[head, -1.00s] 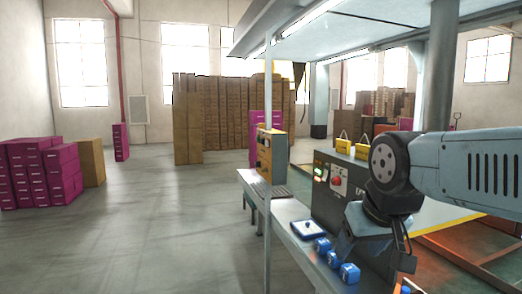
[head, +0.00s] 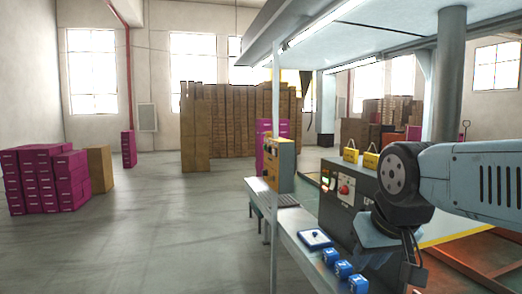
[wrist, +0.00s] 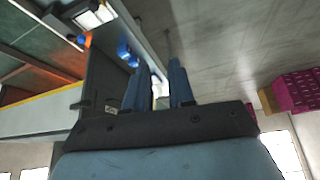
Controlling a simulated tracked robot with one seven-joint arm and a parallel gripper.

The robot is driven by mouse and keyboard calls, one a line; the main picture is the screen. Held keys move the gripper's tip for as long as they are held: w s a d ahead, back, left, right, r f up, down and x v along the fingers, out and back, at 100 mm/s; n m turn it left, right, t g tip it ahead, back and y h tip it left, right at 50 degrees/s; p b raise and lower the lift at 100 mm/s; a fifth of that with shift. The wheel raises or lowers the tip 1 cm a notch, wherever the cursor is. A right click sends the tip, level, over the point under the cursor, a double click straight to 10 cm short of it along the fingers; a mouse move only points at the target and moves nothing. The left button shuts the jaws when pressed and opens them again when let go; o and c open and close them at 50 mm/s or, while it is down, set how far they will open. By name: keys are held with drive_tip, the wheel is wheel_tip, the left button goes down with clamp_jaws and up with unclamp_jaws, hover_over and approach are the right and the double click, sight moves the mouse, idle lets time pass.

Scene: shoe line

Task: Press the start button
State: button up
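The control panel sits on a dark cabinet (head: 370,185) on the metal bench. It carries a small green-lit button (head: 325,184) at the left and a red round knob (head: 344,188) on a light plate to its right. Which of them is the start button I cannot read. My gripper shows in the wrist view (wrist: 159,66), two blue fingers with a gap between them, open and empty. In the head view my arm is to the right of the buttons and partly covers the cabinet; the fingertips are not clear there. In the wrist view I cannot make out the buttons.
Several blue pieces (head: 343,269) and a blue-and-white tray (head: 316,238) lie on the bench (head: 292,222). A yellow-fronted box (head: 279,163) and a thin post stand at the bench's far left. Magenta boxes (head: 45,180) stand far left. The floor left of the bench is clear.

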clamp_jaws()
idle(1.1)
